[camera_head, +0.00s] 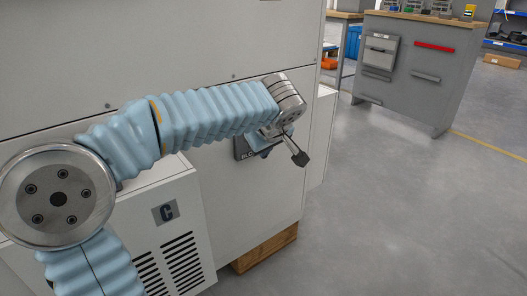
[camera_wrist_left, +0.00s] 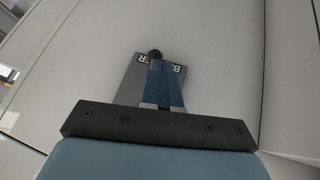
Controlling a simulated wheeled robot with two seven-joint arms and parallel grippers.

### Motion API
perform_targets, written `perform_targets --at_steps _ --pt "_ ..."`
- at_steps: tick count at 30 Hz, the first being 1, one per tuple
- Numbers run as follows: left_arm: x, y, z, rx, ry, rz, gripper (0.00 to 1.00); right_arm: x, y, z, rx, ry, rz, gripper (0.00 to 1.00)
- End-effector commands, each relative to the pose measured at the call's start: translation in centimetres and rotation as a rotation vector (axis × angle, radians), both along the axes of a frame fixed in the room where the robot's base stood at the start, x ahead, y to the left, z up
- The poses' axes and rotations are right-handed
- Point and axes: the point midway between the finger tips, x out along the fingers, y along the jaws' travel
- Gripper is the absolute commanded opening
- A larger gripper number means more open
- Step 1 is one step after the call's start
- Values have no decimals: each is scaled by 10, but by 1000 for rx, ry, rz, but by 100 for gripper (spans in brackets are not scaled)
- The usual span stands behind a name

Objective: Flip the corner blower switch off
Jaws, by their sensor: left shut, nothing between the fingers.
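The blower switch is on the pale machine wall, on a dark grey plate (camera_head: 240,147) with the letters "BLO" showing beside my wrist. In the left wrist view the plate (camera_wrist_left: 130,80) has a label with "B" and "ER" showing; my fingers cover its middle. A small dark round knob (camera_wrist_left: 155,54) shows just beyond the fingertips. I cannot tell whether they touch it or which way the switch is set. My left gripper (camera_wrist_left: 158,66) is shut, with its blue fingers together and nothing held. In the head view it (camera_head: 264,150) is mostly hidden by my wrist. My right gripper is not in view.
A lower white cabinet (camera_head: 190,217) with vents and a "C" label stands in front of the wall. A wooden block (camera_head: 265,250) lies under the machine. The grey floor (camera_head: 400,220) to the right is clear up to a grey workbench (camera_head: 405,80).

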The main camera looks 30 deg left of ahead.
Motion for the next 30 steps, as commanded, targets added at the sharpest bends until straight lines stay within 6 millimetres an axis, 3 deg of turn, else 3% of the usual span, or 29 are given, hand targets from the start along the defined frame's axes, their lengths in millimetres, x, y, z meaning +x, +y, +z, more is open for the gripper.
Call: perform_targets --at_steps 13,24,30 --pt "0 0 15 0 0 1 0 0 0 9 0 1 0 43" --pt "0 0 16 -1 0 1 0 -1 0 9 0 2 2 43" --pt "-1 8 27 -1 -1 0 0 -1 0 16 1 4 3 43"
